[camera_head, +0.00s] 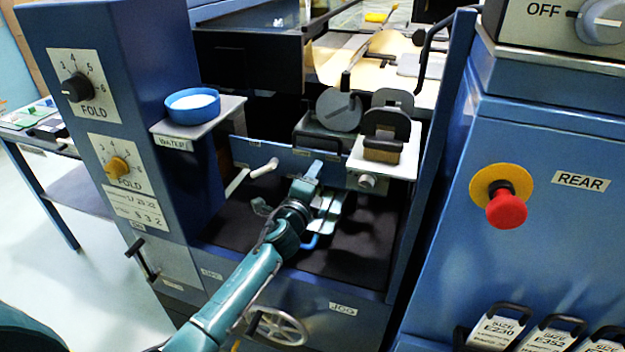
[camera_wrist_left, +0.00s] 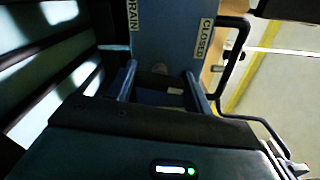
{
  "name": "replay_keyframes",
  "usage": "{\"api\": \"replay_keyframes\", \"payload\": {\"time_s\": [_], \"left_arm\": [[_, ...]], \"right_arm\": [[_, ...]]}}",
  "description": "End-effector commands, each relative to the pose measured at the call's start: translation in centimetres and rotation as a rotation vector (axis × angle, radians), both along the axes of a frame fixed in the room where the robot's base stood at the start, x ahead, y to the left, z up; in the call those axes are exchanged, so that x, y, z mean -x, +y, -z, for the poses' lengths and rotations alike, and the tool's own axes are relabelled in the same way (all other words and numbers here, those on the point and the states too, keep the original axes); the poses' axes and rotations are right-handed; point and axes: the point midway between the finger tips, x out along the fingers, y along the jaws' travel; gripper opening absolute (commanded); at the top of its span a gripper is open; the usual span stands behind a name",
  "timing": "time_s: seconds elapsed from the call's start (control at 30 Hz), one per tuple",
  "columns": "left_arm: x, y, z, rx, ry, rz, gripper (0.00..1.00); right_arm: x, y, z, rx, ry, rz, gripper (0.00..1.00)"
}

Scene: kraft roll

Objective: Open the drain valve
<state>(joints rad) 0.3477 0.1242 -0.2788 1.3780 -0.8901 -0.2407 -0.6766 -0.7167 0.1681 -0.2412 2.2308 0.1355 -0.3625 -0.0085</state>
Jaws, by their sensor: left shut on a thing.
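The blue panel of the drain valve (camera_wrist_left: 165,35) shows in the left wrist view with a DRAIN label and a CLOSED label. A small grey round part and a pale part of the drain valve handle (camera_wrist_left: 175,91) show between my fingers. My left gripper (camera_wrist_left: 162,90) is shut on this handle, its fingers some way apart. In the head view my left gripper (camera_head: 318,193) is at the blue crossbar under the shelves, and it hides most of the handle. My right gripper is in neither view.
A white lever (camera_head: 265,168) sticks out left of my gripper. A blue bowl (camera_head: 193,105) stands on the WATER shelf. A small shelf with a dark block (camera_head: 387,125) and a knob (camera_head: 367,181) are to the right. A red emergency button (camera_head: 506,209) is farther right.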

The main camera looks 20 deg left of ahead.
Motion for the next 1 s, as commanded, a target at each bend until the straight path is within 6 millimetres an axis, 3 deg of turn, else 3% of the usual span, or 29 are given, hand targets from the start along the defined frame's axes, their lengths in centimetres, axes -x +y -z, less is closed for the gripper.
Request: {"api": "replay_keyframes", "payload": {"time_s": [0.5,1.0], "left_arm": [[-0.01,0.04,-0.11,-0.441,-0.014,0.000,0.28],[-0.01,-0.02,-0.10,-0.605,-0.021,0.000,0.28]], "right_arm": [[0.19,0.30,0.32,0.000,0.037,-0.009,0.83],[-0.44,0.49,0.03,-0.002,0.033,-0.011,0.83]]}}
